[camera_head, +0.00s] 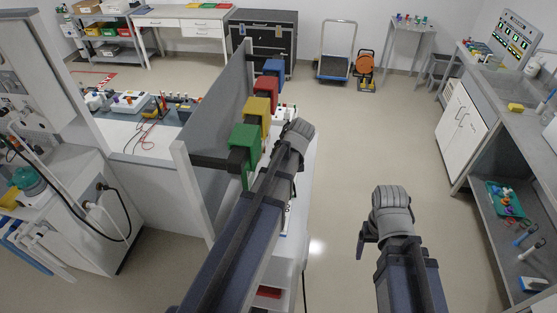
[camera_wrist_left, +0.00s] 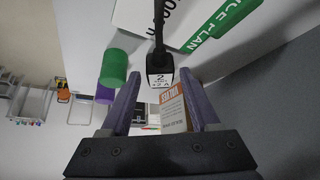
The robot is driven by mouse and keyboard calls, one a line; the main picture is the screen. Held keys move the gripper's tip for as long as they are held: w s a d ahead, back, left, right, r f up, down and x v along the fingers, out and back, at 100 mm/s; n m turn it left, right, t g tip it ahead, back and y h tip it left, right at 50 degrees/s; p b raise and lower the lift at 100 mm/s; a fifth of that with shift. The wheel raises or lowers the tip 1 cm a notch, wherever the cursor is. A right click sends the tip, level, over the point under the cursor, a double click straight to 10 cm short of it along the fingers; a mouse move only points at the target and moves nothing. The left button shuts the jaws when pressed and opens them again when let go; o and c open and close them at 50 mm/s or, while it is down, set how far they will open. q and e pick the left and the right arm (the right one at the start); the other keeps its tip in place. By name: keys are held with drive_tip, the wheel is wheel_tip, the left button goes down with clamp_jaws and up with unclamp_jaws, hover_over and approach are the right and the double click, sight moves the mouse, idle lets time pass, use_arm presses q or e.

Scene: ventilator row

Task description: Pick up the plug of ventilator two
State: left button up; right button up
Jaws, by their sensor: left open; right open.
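In the left wrist view, a plug (camera_wrist_left: 159,64) with a white label reading 2 hangs on a dark cable from the top, between the tips of my left gripper (camera_wrist_left: 160,76). The left gripper's fingers are open on either side of it, and I cannot tell whether either touches it. In the head view, my left arm reaches up beside the coloured boxes; its fingers and the plug cannot be made out there. My right gripper (camera_head: 366,240) is apart over the floor at right, open and empty, with its fingertips mostly hidden.
Green (camera_head: 244,141), yellow (camera_head: 257,111), red (camera_head: 266,90) and blue (camera_head: 273,68) boxes line the grey partition (camera_head: 216,120) beside my left arm. Green (camera_wrist_left: 115,66) and purple (camera_wrist_left: 105,94) cylinders stand near the left finger. The floor (camera_head: 350,150) ahead is clear.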

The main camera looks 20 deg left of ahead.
use_arm(q)
drive_tip(key=b+x, duration=0.1)
drive_tip(key=x, duration=0.1)
drive_tip(key=shift+w+a+f, duration=0.1)
drive_tip(key=shift+f, duration=0.15)
drive_tip(key=shift+r, duration=0.1)
clamp_jaws()
idle(0.4)
